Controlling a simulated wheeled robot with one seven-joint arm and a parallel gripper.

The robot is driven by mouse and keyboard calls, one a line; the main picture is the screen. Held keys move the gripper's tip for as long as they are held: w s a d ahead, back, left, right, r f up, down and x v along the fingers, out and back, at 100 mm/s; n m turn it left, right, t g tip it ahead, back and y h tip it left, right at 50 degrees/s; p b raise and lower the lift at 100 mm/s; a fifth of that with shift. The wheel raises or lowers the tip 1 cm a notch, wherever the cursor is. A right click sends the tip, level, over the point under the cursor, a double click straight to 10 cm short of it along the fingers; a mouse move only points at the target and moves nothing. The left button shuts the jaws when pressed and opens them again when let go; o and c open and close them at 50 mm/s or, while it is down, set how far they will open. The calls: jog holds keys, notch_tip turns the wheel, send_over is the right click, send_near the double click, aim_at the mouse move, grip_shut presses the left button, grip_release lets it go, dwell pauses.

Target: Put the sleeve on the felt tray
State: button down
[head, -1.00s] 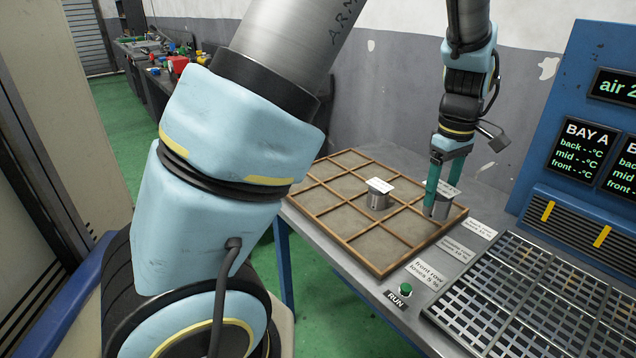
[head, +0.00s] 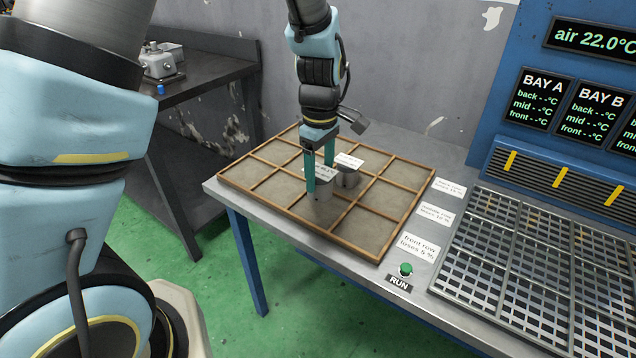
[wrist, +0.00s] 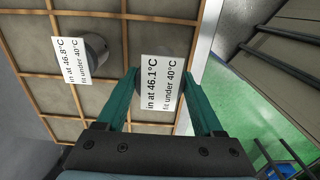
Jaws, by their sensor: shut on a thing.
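The felt tray (head: 405,208) is a wooden grid of felt-floored compartments on the grey bench. My gripper (head: 320,186) is over its left-middle part, fingers pointing down and shut on a grey metal sleeve (head: 323,190). In the wrist view, the sleeve's white label (wrist: 162,83) reads "in at 46.1°C, fit under 40°C" and sits between the teal fingers. I cannot tell whether the held sleeve touches the felt. A second sleeve (head: 347,179) stands in the tray just right of it; in the wrist view its label (wrist: 71,61) reads 46.8°C.
Right of the tray are row label cards (head: 421,244), a green RUN button (head: 405,269) and a metal grate (head: 500,250). A blue panel (head: 510,60) with bay displays stands behind the grate. A dark bench (head: 200,85) is at back left. The tray's right compartments are empty.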

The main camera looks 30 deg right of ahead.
aim_at(320, 188)
jog(key=shift+f, duration=2)
jog(key=shift+f, duration=0.2)
grip_release()
